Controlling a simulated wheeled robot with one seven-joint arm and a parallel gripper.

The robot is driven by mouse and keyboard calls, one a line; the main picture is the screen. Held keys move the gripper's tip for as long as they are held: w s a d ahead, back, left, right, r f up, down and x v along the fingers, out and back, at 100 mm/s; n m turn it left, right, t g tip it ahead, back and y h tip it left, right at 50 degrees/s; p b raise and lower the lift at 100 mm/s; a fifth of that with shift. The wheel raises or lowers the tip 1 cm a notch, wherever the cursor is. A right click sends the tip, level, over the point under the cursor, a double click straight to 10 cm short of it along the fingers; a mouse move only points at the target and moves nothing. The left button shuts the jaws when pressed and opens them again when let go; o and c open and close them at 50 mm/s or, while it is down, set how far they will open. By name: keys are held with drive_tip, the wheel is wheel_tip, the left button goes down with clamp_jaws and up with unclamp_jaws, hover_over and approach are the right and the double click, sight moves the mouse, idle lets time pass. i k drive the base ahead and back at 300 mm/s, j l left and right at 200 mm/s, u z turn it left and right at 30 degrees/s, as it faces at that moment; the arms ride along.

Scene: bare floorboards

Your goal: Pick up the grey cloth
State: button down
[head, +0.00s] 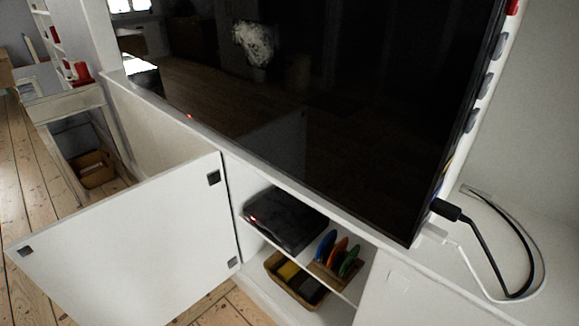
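I cannot make out a grey cloth for certain in the head view. A brown basket (273,268) on the lower shelf of the open white cabinet holds something yellow (288,271) and something dark grey (308,286). I cannot tell whether the dark grey thing is cloth. The shelf above partly hides the basket. My gripper is not in view.
The cabinet door (125,245) stands open at left. A black box (287,218) and a wooden rack (337,277) with coloured items share the upper shelf. A large dark screen (300,100) stands on the cabinet top with cables (480,245) at right. Floorboards (20,160) show at left.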

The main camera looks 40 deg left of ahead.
sight(309, 288)
drive_tip(key=i+j+u, duration=0.35)
drive_tip(key=j, duration=0.25)
drive_tip(key=i+j+u, duration=0.7)
drive_tip(key=i+j, duration=0.15)
drive_tip(key=i, duration=0.1)
